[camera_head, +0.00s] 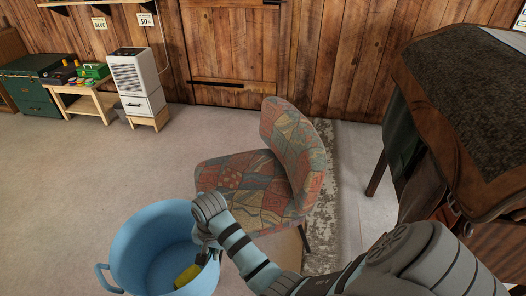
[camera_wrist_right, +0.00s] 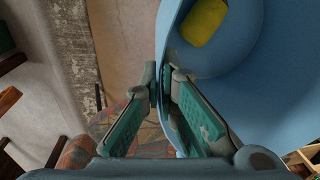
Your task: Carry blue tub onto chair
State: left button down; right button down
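The blue tub (camera_head: 128,240) is at the bottom left of centre in the head view, with a handle on its left side. It also fills the right of the right wrist view (camera_wrist_right: 275,90). A yellow object (camera_head: 187,275) lies inside it. My right gripper (camera_head: 207,250) is at the tub's right rim. In the wrist view its fingers (camera_wrist_right: 160,82) pinch the tub wall, one inside and one outside. The chair (camera_head: 245,185), with patchwork upholstery, stands just beyond and right of the tub, its seat clear. I cannot tell whether the tub touches the floor. My left gripper is out of view.
A dark wooden stand with a grey top (camera_head: 460,100) is at the right. A worn rug (camera_head: 325,185) lies behind the chair. A white cabinet (camera_head: 137,85) and a low wooden table (camera_head: 92,103) stand by the back wall. The floor at left is free.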

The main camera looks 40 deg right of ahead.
aim_at(249, 186)
jog(key=z, duration=0.45)
jog(key=i, duration=1.35)
jog(key=z, duration=0.45)
